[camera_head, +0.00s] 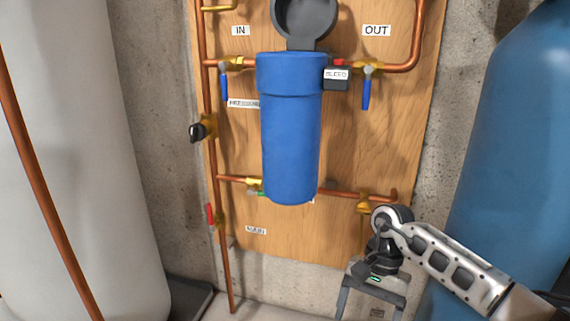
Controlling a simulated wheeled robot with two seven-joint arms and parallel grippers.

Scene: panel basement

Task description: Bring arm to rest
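My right arm (448,262) comes in from the lower right. Its gripper (371,310) hangs pointing down, below the lower right corner of the wooden panel (375,150). Its two fingers are spread apart, with nothing seen between them, so it looks open. The fingertips run to the bottom edge of the picture. The wrist overlaps the lower right end of the copper pipe and a brass fitting (364,206) in the picture; I cannot tell whether they touch. My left gripper is not in view.
A blue filter housing (290,140) hangs on the panel among copper pipes. Blue-handled valves (224,86) (366,94) sit on both sides, and a red-handled one (211,214) at lower left. A large blue tank (515,150) stands right, a white tank (75,150) left.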

